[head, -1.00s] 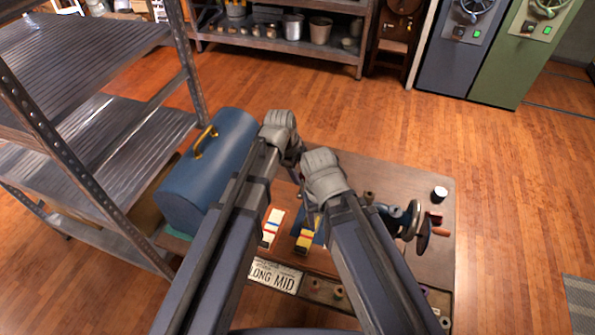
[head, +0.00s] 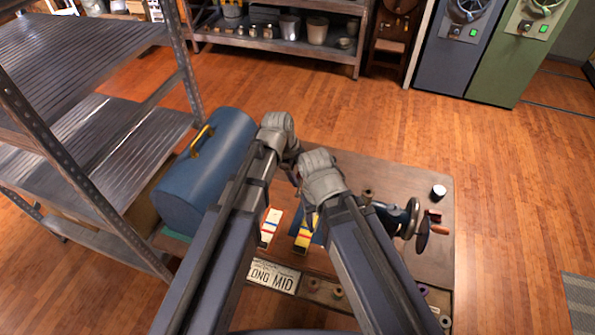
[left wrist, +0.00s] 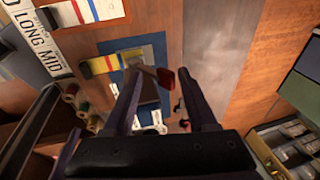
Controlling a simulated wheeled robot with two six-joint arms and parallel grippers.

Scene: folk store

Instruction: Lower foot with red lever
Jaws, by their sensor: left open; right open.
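The red lever (left wrist: 167,78) shows in the left wrist view as a small red tab, with a dark block and metal part beside it over a blue mat (left wrist: 155,52). My left gripper (left wrist: 160,73) is open, its two fingers on either side of the lever in that view; I cannot tell whether they touch it. In the head view my left gripper (head: 294,160) is the higher one, over the table. My right gripper (head: 308,203) is open, lower and mostly hidden by its wrist. The machine is largely covered by my right arm; its handwheel (head: 411,218) shows. The foot is not clearly seen.
A blue rounded case (head: 205,170) stands on the table's left, beside a metal shelf (head: 95,165). Striped cards (head: 270,222), a LONG MID plate (head: 273,275) and thread spools (left wrist: 85,108) lie near the front. A white-topped cup (head: 438,192) stands right. The table's back right is clear.

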